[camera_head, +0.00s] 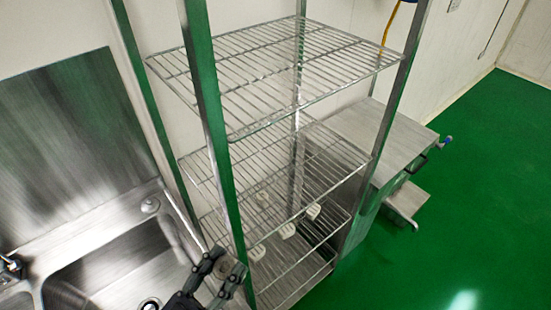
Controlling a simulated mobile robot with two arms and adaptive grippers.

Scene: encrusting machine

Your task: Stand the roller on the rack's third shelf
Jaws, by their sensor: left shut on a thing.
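The rack (212,110) is a metal frame with wire shelves and stands in the middle of the view. Its top wire shelf (270,75) is empty, and more wire shelves show below it. My left gripper (226,263) is at the bottom, in front of the rack's near left post and beside the sink. Its dark fingers are shut on a small roundish grey-brown end, which I take to be the roller (224,267). Most of the roller is hidden or too small to make out. My right gripper is not in view.
Several small white pieces, one of them a white piece (287,230), lie on a lower shelf. A steel sink (110,265) is at the left. A steel table or machine (375,140) stands behind the rack to the right. The green floor (470,210) at right is clear.

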